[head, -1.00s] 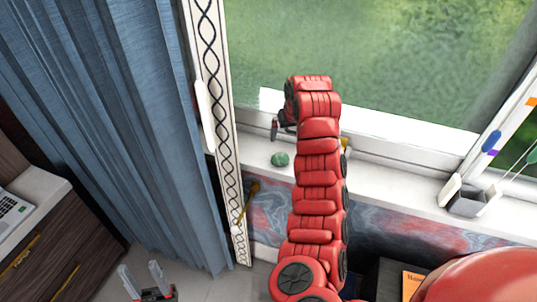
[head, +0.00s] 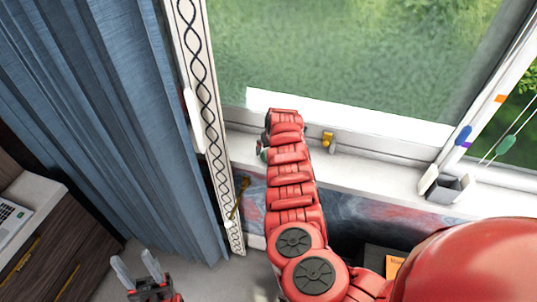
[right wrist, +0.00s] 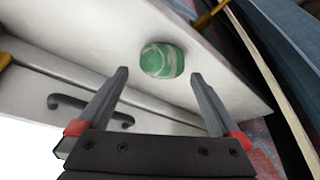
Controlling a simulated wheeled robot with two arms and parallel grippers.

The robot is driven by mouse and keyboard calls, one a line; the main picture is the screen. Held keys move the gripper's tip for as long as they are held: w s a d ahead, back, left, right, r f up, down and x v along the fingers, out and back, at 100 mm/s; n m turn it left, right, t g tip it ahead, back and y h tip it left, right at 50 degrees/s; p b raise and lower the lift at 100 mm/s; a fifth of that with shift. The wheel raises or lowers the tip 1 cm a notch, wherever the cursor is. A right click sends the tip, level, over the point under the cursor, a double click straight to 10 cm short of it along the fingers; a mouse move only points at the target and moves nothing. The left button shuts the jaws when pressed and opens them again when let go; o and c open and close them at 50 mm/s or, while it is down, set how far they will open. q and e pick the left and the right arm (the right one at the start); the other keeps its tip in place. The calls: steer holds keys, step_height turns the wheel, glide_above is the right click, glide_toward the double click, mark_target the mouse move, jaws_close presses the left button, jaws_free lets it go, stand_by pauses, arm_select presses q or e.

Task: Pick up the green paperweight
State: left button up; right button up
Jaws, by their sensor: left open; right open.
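The green paperweight (right wrist: 161,60), rounded with pale streaks, sits on the white windowsill (head: 390,180). In the right wrist view it lies just beyond and between the fingertips of my open, empty right gripper (right wrist: 158,73), with no clear contact. In the head view my red right arm reaches up to the sill and hides most of the right gripper; only a sliver of green shows at the arm's left edge. My left gripper (head: 135,262) is open and empty at the lower left, far from the paperweight.
A blue curtain (head: 90,120) and a patterned white strip (head: 205,110) stand left of the sill. The window (head: 350,60) is behind it. A small grey holder (head: 447,188) stands on the sill at right. A dark handle (right wrist: 90,108) shows in the right wrist view.

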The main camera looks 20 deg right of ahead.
steer(key=f, duration=0.3)
steer(key=shift+w+f, duration=0.2)
steer(key=shift+w+a+f+b, duration=0.1)
steer(key=shift+w+f+b, duration=0.2)
steer(key=shift+f+b, duration=0.1)
steer(key=shift+r, duration=0.1)
steer(key=c, duration=1.4)
steer(key=shift+r, duration=0.15)
